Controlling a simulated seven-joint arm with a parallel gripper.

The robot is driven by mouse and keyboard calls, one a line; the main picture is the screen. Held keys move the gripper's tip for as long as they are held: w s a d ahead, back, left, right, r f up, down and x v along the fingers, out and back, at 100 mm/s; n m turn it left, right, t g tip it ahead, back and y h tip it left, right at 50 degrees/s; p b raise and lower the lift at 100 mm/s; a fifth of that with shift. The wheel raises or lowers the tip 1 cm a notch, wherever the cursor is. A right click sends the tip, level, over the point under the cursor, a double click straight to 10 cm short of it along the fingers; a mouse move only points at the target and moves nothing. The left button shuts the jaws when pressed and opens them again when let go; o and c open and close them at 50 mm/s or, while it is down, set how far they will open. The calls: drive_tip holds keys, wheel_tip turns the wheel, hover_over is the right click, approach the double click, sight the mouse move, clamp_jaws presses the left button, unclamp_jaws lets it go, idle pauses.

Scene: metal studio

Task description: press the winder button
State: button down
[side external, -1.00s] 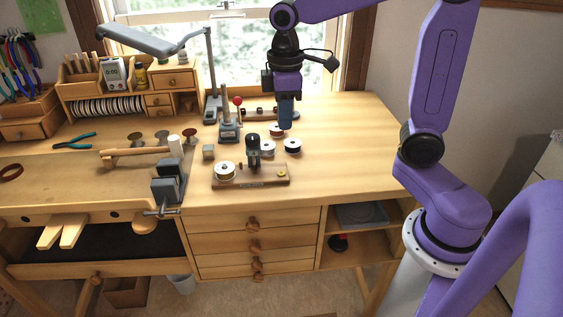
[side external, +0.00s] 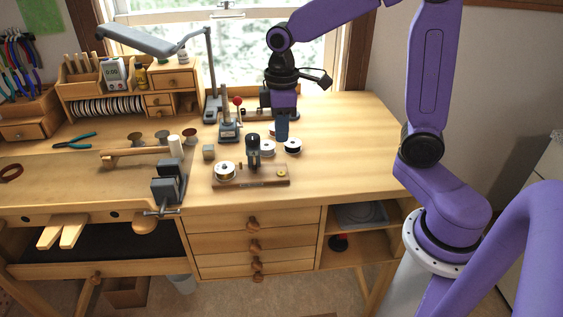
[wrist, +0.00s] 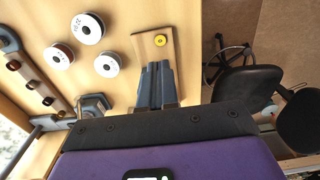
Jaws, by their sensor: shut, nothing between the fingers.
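The winder (side external: 250,177) is a wooden board on the bench with a white spool (side external: 224,171) at its left, a dark upright motor (side external: 253,150) in the middle and a small yellow button (side external: 281,173) at its right end. In the wrist view the yellow button (wrist: 160,40) shows at the far end of the board (wrist: 148,47). My gripper (side external: 282,137) is shut and empty, pointing down above the bench behind the button, apart from it. In the wrist view its fingers (wrist: 157,72) cover the rest of the winder.
Loose spools (side external: 292,146) lie behind the winder near my gripper. A small press with a red knob (side external: 238,101) stands behind left. A vise (side external: 169,182) is at the front left. The bench to the right is clear.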

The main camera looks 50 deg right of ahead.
sight(283, 173)
wheel_tip(283, 173, down, 9)
drive_tip(key=shift+f, duration=0.15)
idle(0.4)
drive_tip(key=shift+f, duration=0.1)
drive_tip(key=shift+s+f, duration=0.25)
drive_tip(key=shift+f, duration=0.55)
wheel_tip(283, 173, up, 15)
drive_tip(key=shift+w+r, duration=0.15)
drive_tip(key=shift+w, duration=0.1)
idle(0.3)
drive_tip(key=s+a+f+n, duration=0.1)
drive_tip(key=s+f, duration=0.2)
drive_tip(key=s, duration=0.8)
drive_tip(key=s+a+f+n, duration=0.1)
drive_tip(key=s+f+n, duration=0.1)
drive_tip(key=s, duration=0.9)
drive_tip(key=shift+f+n, duration=0.3)
drive_tip(key=shift+f, duration=0.3)
